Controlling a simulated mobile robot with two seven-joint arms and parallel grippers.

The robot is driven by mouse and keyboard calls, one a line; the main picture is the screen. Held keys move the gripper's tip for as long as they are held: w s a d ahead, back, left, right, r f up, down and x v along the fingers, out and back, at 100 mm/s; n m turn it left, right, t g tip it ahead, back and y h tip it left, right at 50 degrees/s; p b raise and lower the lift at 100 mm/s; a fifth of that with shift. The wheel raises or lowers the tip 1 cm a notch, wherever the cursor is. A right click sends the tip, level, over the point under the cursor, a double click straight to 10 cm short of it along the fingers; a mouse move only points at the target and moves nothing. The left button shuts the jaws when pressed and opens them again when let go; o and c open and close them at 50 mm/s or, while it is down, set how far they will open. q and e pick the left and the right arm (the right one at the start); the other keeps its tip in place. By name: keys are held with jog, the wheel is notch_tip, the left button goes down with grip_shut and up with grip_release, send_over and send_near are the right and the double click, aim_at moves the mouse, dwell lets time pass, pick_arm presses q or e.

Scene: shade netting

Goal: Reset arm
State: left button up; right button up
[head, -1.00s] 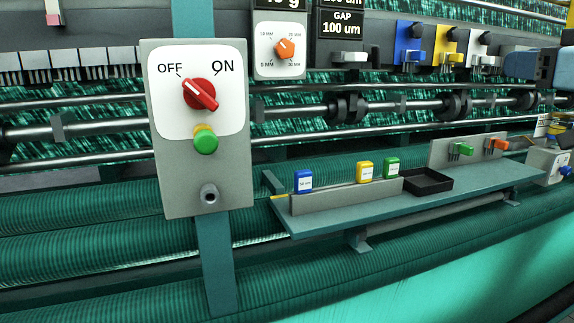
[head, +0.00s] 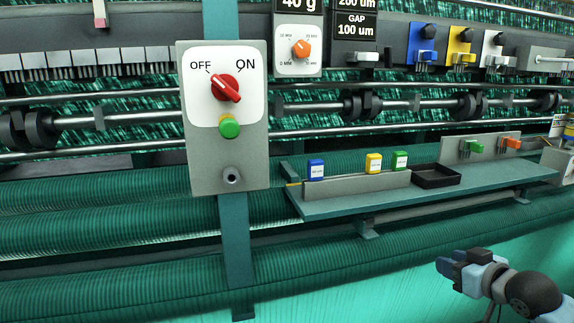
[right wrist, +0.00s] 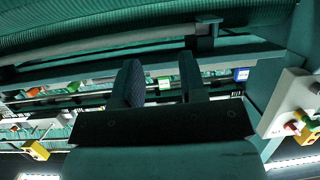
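My right gripper (head: 452,265) is at the lower right of the head view, in front of the machine and below the shelf. In the right wrist view its two dark fingers (right wrist: 159,75) stand apart with nothing held between them. My left gripper is not in view. A grey control panel (head: 200,165) carries a red rotary switch (head: 226,88) between the OFF and ON marks, its bar slanting from upper left to lower right. A green button (head: 229,128) sits below the switch. The panel also shows at the right edge of the right wrist view (right wrist: 282,105).
A teal shelf (head: 400,197) holds blue (head: 316,169), yellow (head: 374,163) and green (head: 399,160) blocks and a black tray (head: 435,176). Rollers and rails run across behind. Blue, yellow and white hooks (head: 460,45) hang upper right. Open space surrounds the right gripper.

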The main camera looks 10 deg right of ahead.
jog(key=s+a+f+g, duration=0.1)
jog(key=s+a+f, duration=0.25)
jog(key=f, duration=0.35)
jog(key=s+a+f, duration=0.3)
jog(key=a+f, duration=0.2)
jog(key=f, duration=0.2)
jog(key=s+a+f+g, duration=0.1)
jog(key=s+a+f, duration=0.25)
jog(key=f, duration=0.35)
jog(key=s+a+f+g+y, duration=0.1)
jog(key=s+a+f, duration=0.35)
jog(key=a, duration=0.25)
jog(key=s+a+f+y, duration=0.1)
jog(key=s+a+f, duration=0.2)
jog(key=s+a, duration=0.4)
pick_arm(q)
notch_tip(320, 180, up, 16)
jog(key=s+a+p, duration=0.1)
jog(key=p, duration=2)
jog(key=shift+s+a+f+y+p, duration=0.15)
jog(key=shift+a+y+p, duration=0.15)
pick_arm(e)
notch_tip(320, 180, up, 15)
jog(key=d+n, duration=0.1)
jog(key=shift+r+h, duration=0.2)
jog(key=shift+h, duration=0.2)
